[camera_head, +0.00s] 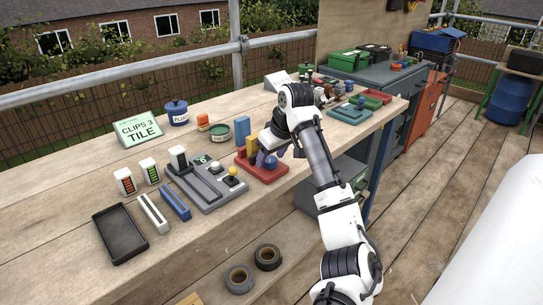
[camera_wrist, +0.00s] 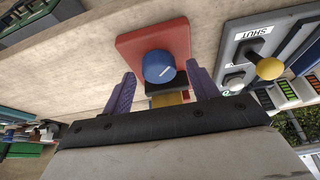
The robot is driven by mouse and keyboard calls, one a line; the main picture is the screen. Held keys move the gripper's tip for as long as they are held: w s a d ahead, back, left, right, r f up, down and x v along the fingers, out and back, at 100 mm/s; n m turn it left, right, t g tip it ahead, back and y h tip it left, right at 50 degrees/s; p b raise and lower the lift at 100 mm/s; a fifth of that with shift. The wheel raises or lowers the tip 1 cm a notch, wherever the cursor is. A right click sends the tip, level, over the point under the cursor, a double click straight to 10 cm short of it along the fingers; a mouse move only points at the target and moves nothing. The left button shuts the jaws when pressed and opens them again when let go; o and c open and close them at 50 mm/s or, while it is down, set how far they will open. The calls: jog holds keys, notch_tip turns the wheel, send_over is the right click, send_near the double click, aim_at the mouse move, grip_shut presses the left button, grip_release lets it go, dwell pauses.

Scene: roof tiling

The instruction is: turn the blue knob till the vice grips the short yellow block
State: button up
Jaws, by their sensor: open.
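The red vice (camera_head: 250,172) sits on the wooden bench, with its blue knob (camera_head: 270,162) on the side nearer me. The short yellow block (camera_head: 252,146) stands upright at the vice, partly covered by my arm; whether the jaws touch it I cannot tell. In the wrist view, the blue knob (camera_wrist: 158,66) shows between the purple fingers of my gripper (camera_wrist: 162,73), with a gap on each side. My gripper is open. The red vice base (camera_wrist: 135,44) lies beyond the knob, and a bit of the yellow block (camera_wrist: 168,98) shows above my gripper's dark edge.
A grey panel (camera_head: 205,192) with a yellow-topped lever (camera_head: 233,172) stands close left of the vice. A blue block (camera_head: 242,133) and a green tin (camera_head: 219,132) stand behind it. A black tray (camera_head: 120,235) lies at the front left. Bare bench lies in front of the vice.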

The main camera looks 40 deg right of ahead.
jog(key=shift+f, duration=0.25)
jog(key=c, duration=1)
jog(key=shift+w+m+p, duration=0.1)
jog(key=shift+m+p, duration=0.2)
jog(key=shift+m, duration=0.1)
jog(key=m+p, duration=0.1)
jog(key=m+h+p, duration=0.1)
jog(key=m, duration=0.1)
jog(key=m+h+p, duration=0.1)
jog(key=shift+a+r+m+g, duration=0.15)
jog(key=shift+a+m+g, duration=0.15)
jog(key=shift+m, duration=0.1)
jog(key=m+h+p, duration=0.1)
jog(key=m+p, duration=0.1)
jog(key=m, duration=0.1)
jog(key=shift+w+g+p, duration=0.1)
jog(key=shift+g+p, duration=0.2)
jog(key=shift+m+g+h+p, duration=0.3)
jog(key=shift+m+p, duration=0.45)
jog(key=shift+m, duration=0.25)
